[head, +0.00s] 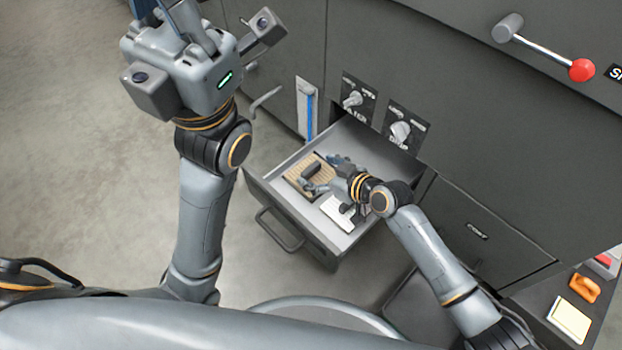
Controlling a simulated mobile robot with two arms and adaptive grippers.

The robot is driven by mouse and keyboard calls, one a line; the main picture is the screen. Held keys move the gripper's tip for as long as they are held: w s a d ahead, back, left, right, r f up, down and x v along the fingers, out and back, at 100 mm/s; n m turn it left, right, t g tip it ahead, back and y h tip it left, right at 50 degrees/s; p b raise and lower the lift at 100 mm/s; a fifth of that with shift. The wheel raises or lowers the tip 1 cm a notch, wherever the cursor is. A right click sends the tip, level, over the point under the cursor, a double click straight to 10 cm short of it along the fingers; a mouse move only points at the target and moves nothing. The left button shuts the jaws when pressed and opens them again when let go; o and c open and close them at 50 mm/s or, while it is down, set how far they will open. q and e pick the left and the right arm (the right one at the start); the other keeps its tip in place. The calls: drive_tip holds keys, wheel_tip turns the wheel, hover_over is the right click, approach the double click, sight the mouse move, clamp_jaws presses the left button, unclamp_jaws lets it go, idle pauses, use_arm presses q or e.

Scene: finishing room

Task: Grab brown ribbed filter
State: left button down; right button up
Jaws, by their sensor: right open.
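The brown ribbed filter (294,176) lies flat in the open grey drawer (282,208), toward its left side. A dark handle stands up on its top. My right gripper (320,173) is inside the drawer, open, with its fingers spread over the filter around the handle. The picture is too small to tell whether the fingers touch the handle. The gripper and wrist hide the filter's right part. My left gripper (172,14) is raised at the upper left, away from the drawer, with its fingers partly cut off by the frame's top edge.
A white filter (334,213) with a dark handle lies in the drawer, close to my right wrist. The grey cabinet front has knobs (400,132) above the drawer and a red-ended lever (581,70). An orange object (585,288) sits at lower right. The floor at left is clear.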

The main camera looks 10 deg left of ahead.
drive_tip(key=shift+w+a+f, duration=0.15)
drive_tip(key=shift+w+a, duration=0.05)
drive_tip(key=shift+a, duration=0.1)
drive_tip(key=shift+c, duration=0.2)
drive_tip(key=c, duration=1.2)
drive_tip(key=shift+c, duration=0.2)
